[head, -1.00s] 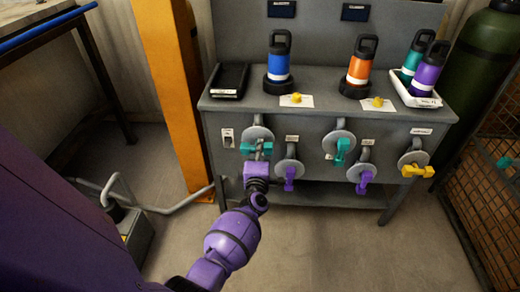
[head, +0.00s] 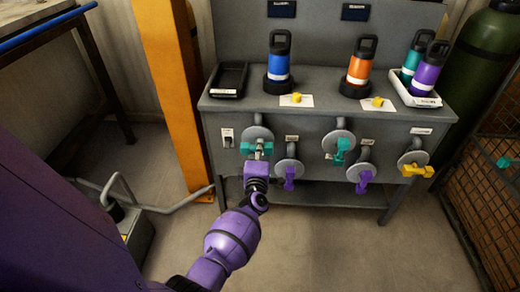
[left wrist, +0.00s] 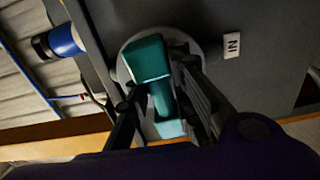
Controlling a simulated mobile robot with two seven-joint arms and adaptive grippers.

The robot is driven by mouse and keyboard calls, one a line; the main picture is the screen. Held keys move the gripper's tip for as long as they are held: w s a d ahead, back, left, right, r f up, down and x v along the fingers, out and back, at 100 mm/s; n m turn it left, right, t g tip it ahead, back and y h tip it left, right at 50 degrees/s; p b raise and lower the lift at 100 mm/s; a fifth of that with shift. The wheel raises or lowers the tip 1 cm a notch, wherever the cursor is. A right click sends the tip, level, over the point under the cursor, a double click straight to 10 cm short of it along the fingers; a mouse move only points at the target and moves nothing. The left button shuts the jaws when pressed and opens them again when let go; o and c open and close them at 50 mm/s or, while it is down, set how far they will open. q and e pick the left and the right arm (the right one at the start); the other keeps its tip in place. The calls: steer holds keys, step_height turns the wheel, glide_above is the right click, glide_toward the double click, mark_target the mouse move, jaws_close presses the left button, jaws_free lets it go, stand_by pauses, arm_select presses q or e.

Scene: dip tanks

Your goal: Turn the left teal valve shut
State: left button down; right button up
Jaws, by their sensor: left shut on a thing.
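The left teal valve (head: 247,148) is on the front of the grey bench, at the left end of the upper row. Its teal handle lies about level across its round grey plate. My left gripper (head: 260,154) reaches up to it and is shut on the handle. In the left wrist view the teal handle (left wrist: 150,62) sits between the two dark fingers, which cover part of its sides. A second teal valve (head: 342,148) is further right, its handle closer to upright. My right gripper is not in view.
Purple valves (head: 289,175) (head: 363,179) and a yellow valve (head: 417,171) are on the same front. Bottles, a black tray (head: 229,80) and yellow pieces stand on top. An orange post (head: 168,80) is at left, a wire cage (head: 490,190) at right. Floor in front is clear.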

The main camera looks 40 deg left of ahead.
arm_select(q)
steer(key=shift+a+r, duration=0.15)
steer(key=shift+a, duration=0.1)
stand_by(0.5)
steer(key=c, duration=1.6)
jaws_free()
steer(key=shift+s, duration=0.1)
steer(key=shift+c, duration=0.2)
steer(key=shift+d, duration=0.15)
steer(key=shift+s+d, duration=0.15)
steer(key=v, duration=1.1)
steer(key=shift+s, duration=0.25)
steer(key=shift+d, duration=0.15)
